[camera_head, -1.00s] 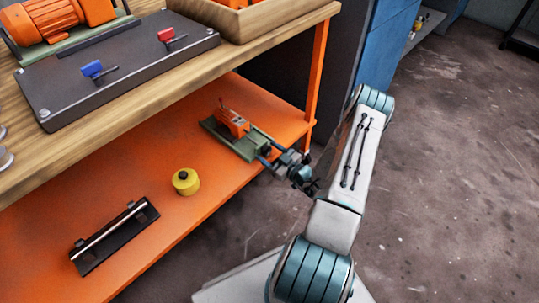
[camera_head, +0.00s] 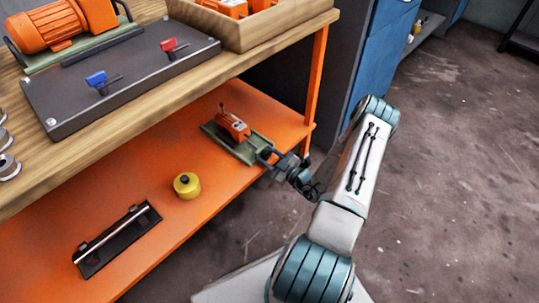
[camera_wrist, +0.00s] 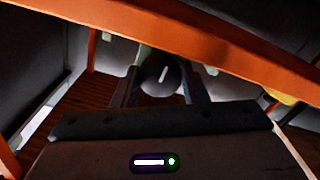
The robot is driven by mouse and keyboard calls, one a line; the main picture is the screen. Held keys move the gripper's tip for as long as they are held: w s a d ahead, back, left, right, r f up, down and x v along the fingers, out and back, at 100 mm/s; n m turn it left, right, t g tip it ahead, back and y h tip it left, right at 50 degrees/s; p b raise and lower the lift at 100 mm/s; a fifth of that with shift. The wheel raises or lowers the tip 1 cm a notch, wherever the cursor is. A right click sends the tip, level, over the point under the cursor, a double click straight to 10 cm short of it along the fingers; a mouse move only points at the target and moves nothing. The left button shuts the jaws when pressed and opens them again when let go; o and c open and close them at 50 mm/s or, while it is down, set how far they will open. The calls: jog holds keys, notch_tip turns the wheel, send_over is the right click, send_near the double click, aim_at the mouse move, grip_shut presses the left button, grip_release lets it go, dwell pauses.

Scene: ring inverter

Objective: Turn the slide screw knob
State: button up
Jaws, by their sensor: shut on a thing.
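The slide screw knob (camera_wrist: 168,86) is dark and round with a white mark, and it faces me in the wrist view. My gripper (camera_wrist: 161,72) has one finger on each side of it and is shut on it. In the head view, my gripper (camera_head: 267,156) is at the near right end of the green slide base (camera_head: 246,152), where the fingers hide most of the knob. An orange block (camera_head: 233,124) with a small upright lever sits on the slide. The slide rests on the orange lower shelf (camera_head: 150,220).
An orange shelf edge (camera_wrist: 215,38) crosses the wrist view above the knob. An orange post (camera_head: 316,80) stands just beyond my gripper. A yellow cylinder (camera_head: 187,186) and a black holder with a rod (camera_head: 117,238) lie on the lower shelf. The wooden upper shelf (camera_head: 180,90) overhangs it.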

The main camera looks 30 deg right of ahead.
jog(key=shift+n, duration=0.7)
jog(key=o, duration=1)
jog(key=shift+f, duration=0.1)
